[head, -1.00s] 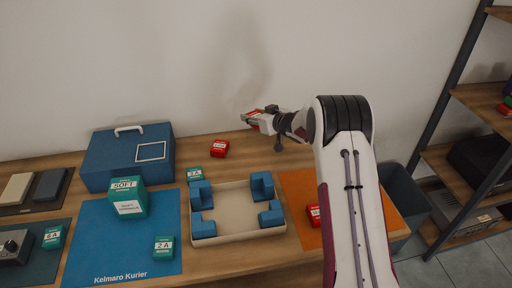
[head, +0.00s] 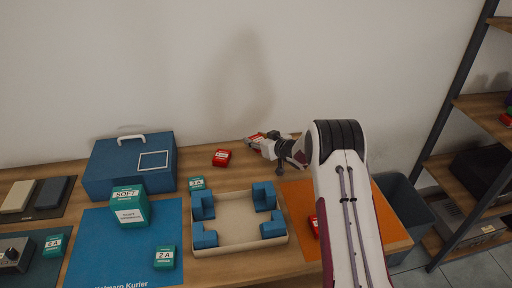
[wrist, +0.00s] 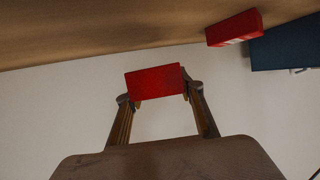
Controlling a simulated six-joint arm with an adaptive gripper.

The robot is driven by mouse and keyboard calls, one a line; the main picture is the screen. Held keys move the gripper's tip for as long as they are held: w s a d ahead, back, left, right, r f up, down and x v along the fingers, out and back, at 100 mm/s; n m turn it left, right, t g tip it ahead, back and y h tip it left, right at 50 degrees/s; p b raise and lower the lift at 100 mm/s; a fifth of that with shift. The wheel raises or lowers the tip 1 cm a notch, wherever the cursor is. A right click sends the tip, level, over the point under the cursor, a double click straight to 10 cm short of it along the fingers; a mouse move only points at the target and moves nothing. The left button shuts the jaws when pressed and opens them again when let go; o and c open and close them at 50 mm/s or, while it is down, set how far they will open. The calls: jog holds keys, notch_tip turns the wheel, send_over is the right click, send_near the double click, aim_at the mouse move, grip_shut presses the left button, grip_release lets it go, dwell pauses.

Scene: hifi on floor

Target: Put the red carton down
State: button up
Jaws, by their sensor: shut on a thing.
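My gripper (head: 259,143) is shut on a red carton (wrist: 155,80). In the wrist view the carton sits between both fingertips, with the wall behind it and a gap between it and the tabletop. In the head view the held carton (head: 253,138) shows small near the table's back edge, mostly covered by the gripper. A second red carton (head: 222,157) stands on the table to the left of my gripper; it also shows in the wrist view (wrist: 235,27). A third red carton (head: 314,225) lies on the orange mat (head: 298,198), partly behind my arm.
A beige tray (head: 238,245) with blue corner blocks stands in front of my gripper. A blue case (head: 106,165) stands at the back left, near a blue mat (head: 95,245) with green cartons. Bare wooden table (head: 245,172) lies between the second red carton and the tray.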

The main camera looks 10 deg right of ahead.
aim_at(256, 154)
jog(key=shift+f, duration=1.8)
jog(key=shift+f, duration=0.25)
